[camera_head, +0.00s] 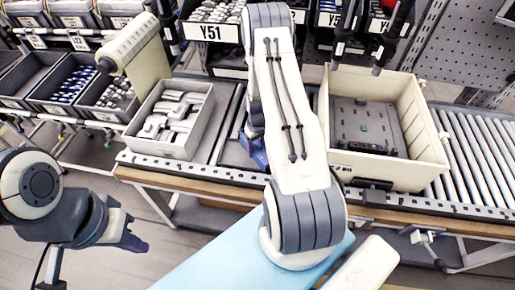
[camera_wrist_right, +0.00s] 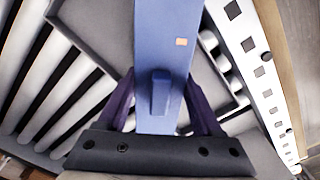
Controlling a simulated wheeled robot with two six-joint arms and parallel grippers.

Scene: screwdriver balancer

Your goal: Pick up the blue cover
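The blue cover (camera_wrist_right: 167,40) fills the upper middle of the right wrist view, a long flat blue piece with a small orange mark and a raised rib. My right gripper (camera_wrist_right: 160,80) has its dark purple fingers on either side of the cover, their tips close to its edges. I cannot tell whether they press on it. In the head view, a bit of blue (camera_head: 256,150) shows beside my right arm, over the conveyor; the arm hides the rest. My left gripper (camera_head: 136,243) hangs at the lower left, away from the conveyor; its finger gap is unclear.
On the roller conveyor stand a grey bin (camera_head: 193,144) of pale parts at left and a large beige box (camera_head: 423,140) at right, with a dark flat insert inside. Shelves of bins (camera_head: 65,88) line the back. A light blue surface (camera_head: 222,262) lies in front.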

